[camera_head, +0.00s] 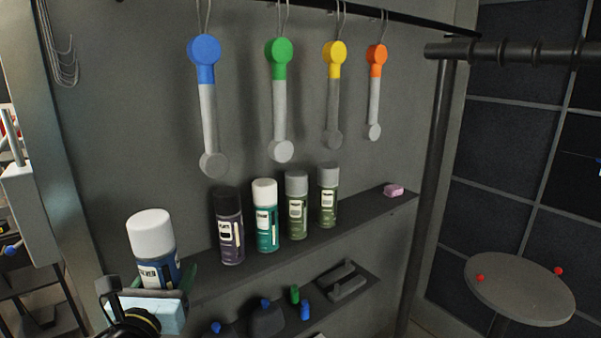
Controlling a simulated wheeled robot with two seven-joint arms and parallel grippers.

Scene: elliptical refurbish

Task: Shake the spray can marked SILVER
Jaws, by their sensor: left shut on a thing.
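The spray can marked SILVER (156,248) has a blue body and a white cap and is at the lower left of the head view. My left gripper (150,292) is shut on its lower part, and the can stands nearly upright in it. The gripper hides the can's bottom, and I cannot tell whether it touches the shelf behind. My right gripper is not in view.
Several other spray cans (267,216) stand in a row on the upper shelf (365,211), with a pink block (393,190) at its right end. Wrenches with coloured heads (282,105) hang above. A round table (518,290) stands at right.

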